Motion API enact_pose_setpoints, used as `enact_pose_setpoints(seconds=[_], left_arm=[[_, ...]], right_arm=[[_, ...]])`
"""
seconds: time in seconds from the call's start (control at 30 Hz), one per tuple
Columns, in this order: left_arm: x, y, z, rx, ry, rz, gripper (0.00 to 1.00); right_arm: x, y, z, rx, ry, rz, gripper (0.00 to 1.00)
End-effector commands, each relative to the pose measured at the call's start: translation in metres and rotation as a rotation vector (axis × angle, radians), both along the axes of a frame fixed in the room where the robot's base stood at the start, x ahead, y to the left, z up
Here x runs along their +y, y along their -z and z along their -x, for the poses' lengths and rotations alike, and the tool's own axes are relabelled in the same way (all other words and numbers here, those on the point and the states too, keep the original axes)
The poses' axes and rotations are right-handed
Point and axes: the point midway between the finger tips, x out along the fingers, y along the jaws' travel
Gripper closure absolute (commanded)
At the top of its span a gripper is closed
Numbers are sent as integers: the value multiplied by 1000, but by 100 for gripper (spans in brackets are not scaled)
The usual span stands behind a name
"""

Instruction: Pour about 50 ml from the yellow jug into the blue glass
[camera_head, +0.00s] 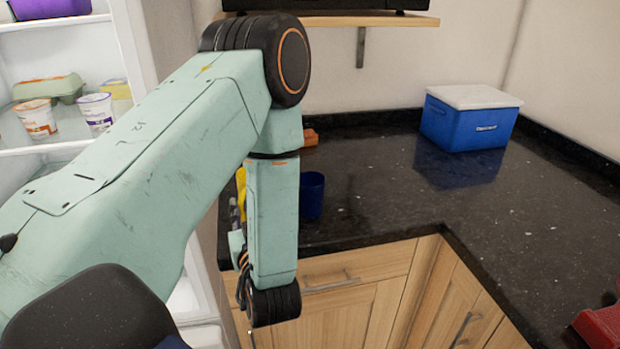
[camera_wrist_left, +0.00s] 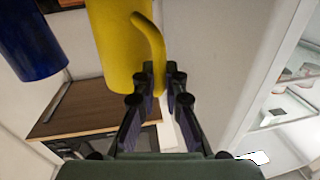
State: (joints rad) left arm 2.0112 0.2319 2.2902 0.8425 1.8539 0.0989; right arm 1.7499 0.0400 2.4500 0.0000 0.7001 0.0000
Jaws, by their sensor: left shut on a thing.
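The yellow jug (camera_head: 241,188) shows only as a thin strip left of my left forearm in the head view; the arm hides the rest. In the left wrist view the jug (camera_wrist_left: 115,45) is large, with its curved handle (camera_wrist_left: 152,38) toward my left gripper (camera_wrist_left: 160,82). The gripper's fingers are shut on the handle. The blue glass (camera_head: 312,192) stands on the dark counter, just right of my forearm and near the front edge. It also shows in the left wrist view (camera_wrist_left: 30,45), beside the jug and apart from it. The contents of both are hidden. My right gripper is not in view.
A blue cooler box (camera_head: 462,125) with a white lid stands at the back of the granite counter (camera_head: 400,195). An orange-brown object (camera_head: 310,137) lies behind the glass. An open fridge (camera_head: 120,50) is at left. A red object (camera_head: 600,325) sits at lower right. The middle counter is clear.

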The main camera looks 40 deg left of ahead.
Motion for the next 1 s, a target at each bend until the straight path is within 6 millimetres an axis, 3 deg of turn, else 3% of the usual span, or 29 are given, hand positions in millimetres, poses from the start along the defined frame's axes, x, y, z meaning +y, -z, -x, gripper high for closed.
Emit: enact_pose_setpoints(seconds=[0.5,1.0], left_arm=[[-14,-17,-21,233,2,-188,100],[-34,-67,-47,492,-3,-387,100]], right_arm=[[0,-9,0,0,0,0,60],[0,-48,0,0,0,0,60]])
